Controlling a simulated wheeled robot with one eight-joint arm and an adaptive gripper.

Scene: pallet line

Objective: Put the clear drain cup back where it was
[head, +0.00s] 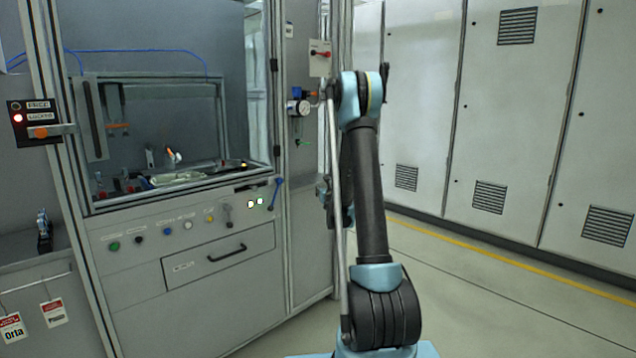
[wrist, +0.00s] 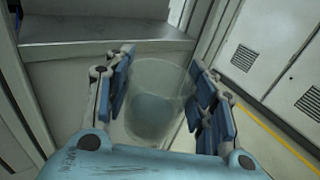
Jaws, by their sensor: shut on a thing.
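The clear drain cup (wrist: 158,78) is see-through and shows in the wrist view, between the two blue finger pads of my gripper (wrist: 164,98). My gripper is shut on it, with one finger on each side. The cup's round rim and bluish lower part show, and the grey panels behind it can be seen through it. In the head view my arm stands up in front of the right side of the machine; the gripper and the cup cannot be made out there.
A grey machine cabinet with a window (head: 165,130) stands at the left, with a drawer (head: 220,255) and several buttons below. White cabinets (head: 510,120) line the right wall. The floor between is clear.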

